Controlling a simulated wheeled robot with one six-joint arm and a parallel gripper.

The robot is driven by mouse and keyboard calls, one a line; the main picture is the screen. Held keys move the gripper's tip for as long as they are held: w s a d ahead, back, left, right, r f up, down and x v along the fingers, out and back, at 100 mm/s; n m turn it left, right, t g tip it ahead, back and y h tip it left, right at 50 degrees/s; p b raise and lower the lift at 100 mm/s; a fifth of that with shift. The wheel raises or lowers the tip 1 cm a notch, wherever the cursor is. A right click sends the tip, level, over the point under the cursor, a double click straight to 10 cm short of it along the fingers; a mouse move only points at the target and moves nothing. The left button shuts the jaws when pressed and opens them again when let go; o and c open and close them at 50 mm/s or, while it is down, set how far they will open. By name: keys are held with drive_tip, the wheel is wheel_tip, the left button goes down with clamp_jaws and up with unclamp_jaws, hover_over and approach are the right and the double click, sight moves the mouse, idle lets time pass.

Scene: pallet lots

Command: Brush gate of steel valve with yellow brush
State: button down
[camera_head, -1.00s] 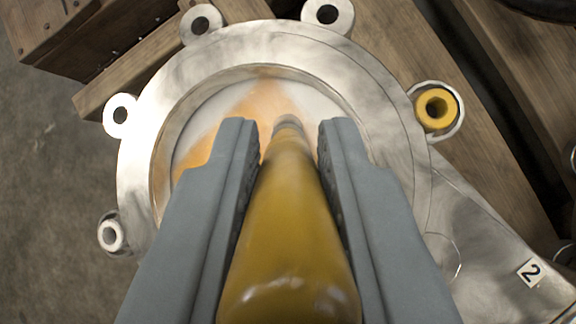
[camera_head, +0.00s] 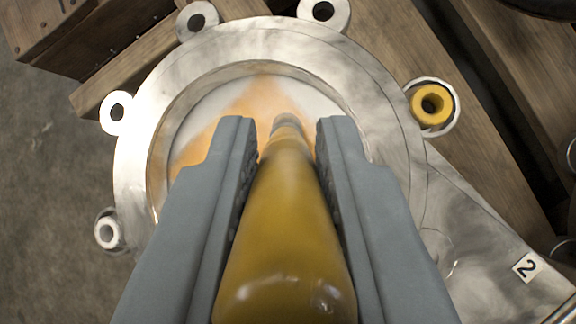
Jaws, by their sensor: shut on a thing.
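The steel valve (camera_head: 385,110) lies on wooden beams, its round flange facing me with several bolt lugs around the rim. Its gate (camera_head: 215,112) is the pale disc inside the ring, with an orange, rust-like patch (camera_head: 262,100) across it. My gripper (camera_head: 287,140) is shut on the yellow brush (camera_head: 287,225), one grey finger on each side of its handle. The narrow end of the brush points up the picture, over the gate. Its bristles are hidden, so I cannot tell whether they touch the gate.
A yellow bushing (camera_head: 432,103) sits in the right lug and a whitish one (camera_head: 108,232) in the lower left lug. Wooden beams (camera_head: 480,120) lie beneath. Bare floor (camera_head: 50,180) is at left.

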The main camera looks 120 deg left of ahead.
drive_tip(key=shift+s+d+r, duration=0.1)
drive_tip(key=shift+s+d, duration=0.15)
drive_tip(key=shift+d, duration=0.3)
drive_tip(key=shift+s+d+r, duration=0.1)
drive_tip(key=shift+s+d, duration=0.15)
drive_tip(key=shift+d, duration=0.25)
drive_tip(key=shift+s+a, duration=0.25)
drive_tip(key=shift+s, duration=1.1)
drive_tip(key=shift+s+a, duration=0.25)
drive_tip(key=shift+s, duration=1.05)
drive_tip(key=shift+s+a, duration=0.25)
drive_tip(key=shift+s, duration=1.1)
drive_tip(key=shift+s+d, duration=0.15)
drive_tip(key=shift+d, duration=0.85)
drive_tip(key=a, duration=0.1)
drive_tip(key=w+a, duration=0.1)
drive_tip(key=a, duration=0.1)
drive_tip(key=shift+a, duration=0.25)
